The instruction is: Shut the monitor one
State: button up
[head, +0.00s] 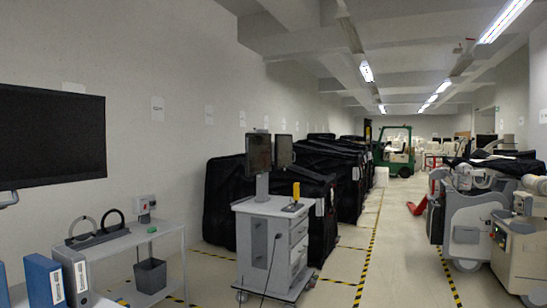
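A white cart (258,245) stands on the floor at the centre. It carries two dark monitors on a post, a nearer one (259,152) and one just behind it (284,151). A stack of drawers (298,240) shows on its right side; at this size I cannot tell whether any drawer is pulled out. A yellow item (296,191) stands on its top. Another, larger dark monitor (50,135) is at the left edge on an arm. My gripper is not in view.
Black covered carts (228,205) line the wall behind. A grey table (140,240) with dark rings and a bin (150,275) is at left, near blue binders (44,280). Pale machines (470,220) stand at right. The aisle (395,255) between yellow-black floor stripes is clear.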

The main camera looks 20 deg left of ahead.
aim_at(258, 145)
jog(key=u, duration=0.25)
jog(key=i, duration=0.6)
jog(key=u, duration=1.2)
jog(key=i, duration=1.8)
jog(key=u, duration=0.5)
jog(key=i, duration=1.85)
jog(key=z, duration=0.95)
jog(key=i, duration=1.85)
jog(key=z, duration=0.95)
